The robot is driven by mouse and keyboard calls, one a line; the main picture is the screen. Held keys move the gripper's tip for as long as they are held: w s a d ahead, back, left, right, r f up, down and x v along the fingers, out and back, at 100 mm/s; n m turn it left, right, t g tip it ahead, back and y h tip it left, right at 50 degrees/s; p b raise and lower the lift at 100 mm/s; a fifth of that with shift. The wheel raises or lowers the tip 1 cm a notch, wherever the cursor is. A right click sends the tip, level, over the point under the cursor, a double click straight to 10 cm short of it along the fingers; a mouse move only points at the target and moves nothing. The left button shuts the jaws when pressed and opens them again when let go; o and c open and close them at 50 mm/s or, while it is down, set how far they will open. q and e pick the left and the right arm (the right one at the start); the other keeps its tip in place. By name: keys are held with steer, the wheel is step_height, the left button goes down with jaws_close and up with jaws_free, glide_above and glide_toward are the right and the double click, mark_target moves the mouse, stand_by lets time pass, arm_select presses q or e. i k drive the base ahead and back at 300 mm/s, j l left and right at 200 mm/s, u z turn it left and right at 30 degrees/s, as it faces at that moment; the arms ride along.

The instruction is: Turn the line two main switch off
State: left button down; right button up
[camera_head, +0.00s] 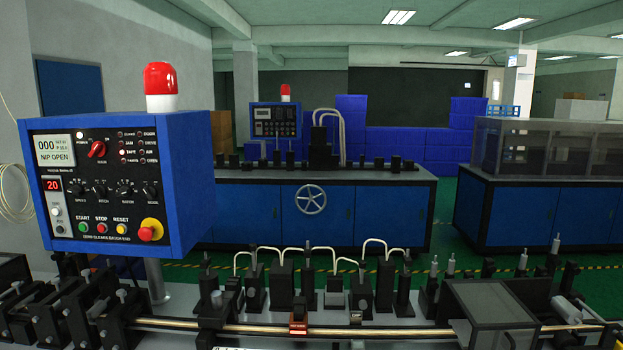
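A blue control box (178,190) with a black front panel stands close at the left. A red rotary knob (97,149) sits near the top of its panel, turned at a slant; the small label under it is too blurred to read surely. A white lamp left of the knob is lit. The display (55,150) reads "000" and "NIP OPEN", and a red readout (52,184) shows "20". A second, smaller blue panel (275,121) stands on the machine behind, its switches too small to make out. I cannot tell which panel is line two. Neither gripper is in view.
A red beacon (161,82) tops the near box. A red mushroom button (150,230) and several knobs and push buttons share its panel. A machine bed with rollers, posts and a rail (390,332) runs across the front. Blue cabinets (330,215) stand behind a green floor aisle.

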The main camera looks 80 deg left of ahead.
mark_target(99, 149)
steer(key=u, duration=3.65)
